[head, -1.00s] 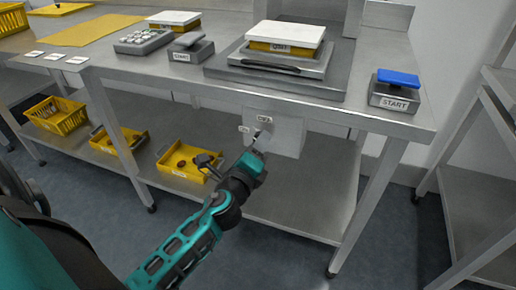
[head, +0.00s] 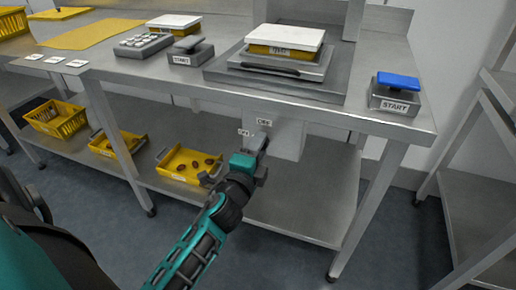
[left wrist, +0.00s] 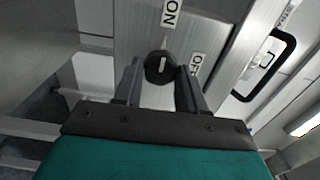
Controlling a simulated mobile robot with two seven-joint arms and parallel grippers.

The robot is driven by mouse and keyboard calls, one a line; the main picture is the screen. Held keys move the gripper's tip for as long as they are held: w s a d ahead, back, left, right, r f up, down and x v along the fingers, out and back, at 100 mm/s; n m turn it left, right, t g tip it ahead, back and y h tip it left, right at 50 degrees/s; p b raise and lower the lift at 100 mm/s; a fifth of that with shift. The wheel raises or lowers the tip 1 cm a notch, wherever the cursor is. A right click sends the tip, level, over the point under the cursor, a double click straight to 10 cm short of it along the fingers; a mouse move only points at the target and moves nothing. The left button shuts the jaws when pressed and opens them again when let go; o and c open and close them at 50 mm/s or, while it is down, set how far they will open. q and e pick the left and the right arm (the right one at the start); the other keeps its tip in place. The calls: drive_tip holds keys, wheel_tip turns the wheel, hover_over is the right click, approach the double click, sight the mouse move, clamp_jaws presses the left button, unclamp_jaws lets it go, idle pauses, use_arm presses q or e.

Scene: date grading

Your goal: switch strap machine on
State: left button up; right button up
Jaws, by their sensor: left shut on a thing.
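A grey switch box (head: 289,142) hangs under the front of the steel bench, with a small ON label (head: 244,132) and an OFF label (head: 264,122). In the left wrist view a dark round knob (left wrist: 155,74) with a white mark sits near the ON label (left wrist: 171,12) and the OFF label (left wrist: 196,65). The mark runs roughly up the picture, towards the ON side. My left gripper (head: 259,141) is at the box, and its fingers (left wrist: 160,75) are shut on the knob, one on each side. In the head view the gripper hides the knob. My right gripper is not in view.
The bench (head: 350,115) carries a grey device with a white-lidded yellow crate and a blue-topped START button (head: 396,92). Another START button (head: 190,51) stands further left. Yellow trays (head: 187,165) sit on the lower shelf, left of my arm. Bench legs flank the area.

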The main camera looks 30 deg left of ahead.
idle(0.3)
use_arm(q)
drive_tip(key=o, duration=1.1)
drive_tip(key=shift+c, duration=0.2)
drive_tip(key=shift+s, duration=0.1)
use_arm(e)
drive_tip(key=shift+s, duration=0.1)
